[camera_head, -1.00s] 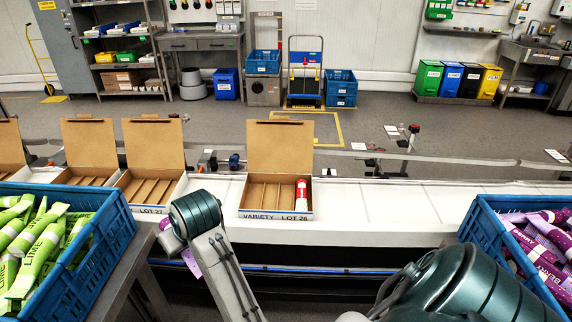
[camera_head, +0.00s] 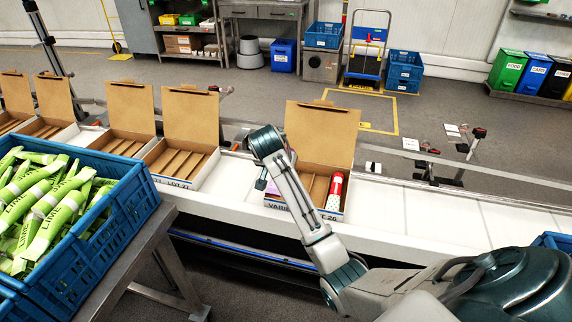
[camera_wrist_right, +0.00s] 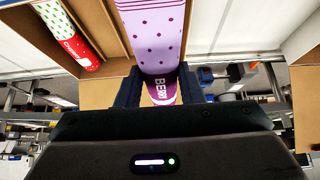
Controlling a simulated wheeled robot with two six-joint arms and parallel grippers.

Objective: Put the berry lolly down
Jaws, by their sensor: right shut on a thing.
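The berry lolly (camera_wrist_right: 158,35), light purple with dark dots and a dark purple end, is held in my right gripper (camera_wrist_right: 160,88), which is shut on it. In the head view only a small purple part of it (camera_head: 261,183) shows beside my wrist, at the left front of the open VARIETY box (camera_head: 279,206). In the wrist view the lolly overlaps the box, beside a red dotted lolly (camera_wrist_right: 70,32). I cannot tell whether the berry lolly touches the box floor. The red lolly lies in the box's right compartment (camera_head: 334,192). My left gripper is not in view.
Open LOT 27 box (camera_head: 181,184) and more open boxes stand to the left on the white conveyor (camera_head: 236,184). A blue crate (camera_head: 120,202) of green lime lollies is at the left. Another blue crate's edge (camera_head: 551,240) shows at the right. The conveyor right of the VARIETY box is clear.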

